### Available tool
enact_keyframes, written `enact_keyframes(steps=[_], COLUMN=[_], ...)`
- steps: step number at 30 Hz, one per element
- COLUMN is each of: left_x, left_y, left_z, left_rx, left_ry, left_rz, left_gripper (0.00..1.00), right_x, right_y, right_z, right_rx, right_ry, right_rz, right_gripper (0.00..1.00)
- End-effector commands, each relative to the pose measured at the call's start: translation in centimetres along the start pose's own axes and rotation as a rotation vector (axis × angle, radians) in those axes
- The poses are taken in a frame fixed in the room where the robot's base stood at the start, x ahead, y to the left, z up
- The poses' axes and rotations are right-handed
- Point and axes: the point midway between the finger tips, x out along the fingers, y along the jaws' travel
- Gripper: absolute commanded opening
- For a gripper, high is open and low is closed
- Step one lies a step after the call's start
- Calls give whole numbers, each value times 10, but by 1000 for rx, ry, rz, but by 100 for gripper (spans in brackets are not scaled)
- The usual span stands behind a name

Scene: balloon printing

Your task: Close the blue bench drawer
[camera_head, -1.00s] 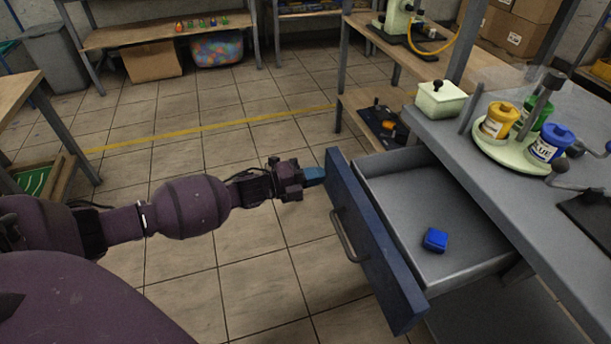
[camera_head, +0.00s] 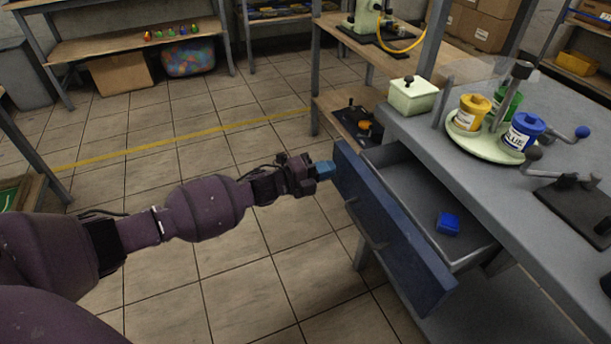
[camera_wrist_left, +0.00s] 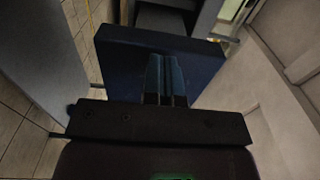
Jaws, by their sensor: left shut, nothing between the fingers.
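The blue-fronted bench drawer (camera_head: 391,232) is part-way open under the grey bench (camera_head: 430,150). A small blue block (camera_head: 448,224) lies inside it. My left gripper (camera_head: 326,170) is shut and empty, with its blue fingertips at the far end of the drawer front; I cannot tell for sure whether they touch. In the left wrist view, the shut fingers (camera_wrist_left: 165,78) point at the blue drawer front (camera_wrist_left: 120,62). My right gripper is not in view.
On the bench stand a turntable (camera_head: 463,146) with yellow, green and blue pots, a lidded pale box (camera_head: 412,96) and a crank fixture (camera_head: 575,180). A wooden shelf unit (camera_head: 335,105) stands behind. The tiled floor left of the drawer is clear.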

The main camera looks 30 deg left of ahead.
Motion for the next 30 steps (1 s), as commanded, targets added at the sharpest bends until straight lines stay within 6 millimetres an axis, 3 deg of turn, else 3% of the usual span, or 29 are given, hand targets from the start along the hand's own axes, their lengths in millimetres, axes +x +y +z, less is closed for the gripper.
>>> enact_keyframes(steps=[6, 15, 21, 30], left_x=[59, 117, 136, 145], left_y=[6, 5, 3, -1], left_z=[-1, -1, 0, 0], left_rx=[-2, -4, 0, 2], left_ry=[2, 1, 1, -1], left_rz=[3, 4, 2, -1], left_gripper=[0, 0, 0, 0], right_x=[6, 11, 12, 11], right_y=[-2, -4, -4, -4], right_z=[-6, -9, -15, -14], right_rx=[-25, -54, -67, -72], right_ry=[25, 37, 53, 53], right_rz=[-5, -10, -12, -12], right_gripper=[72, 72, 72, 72])
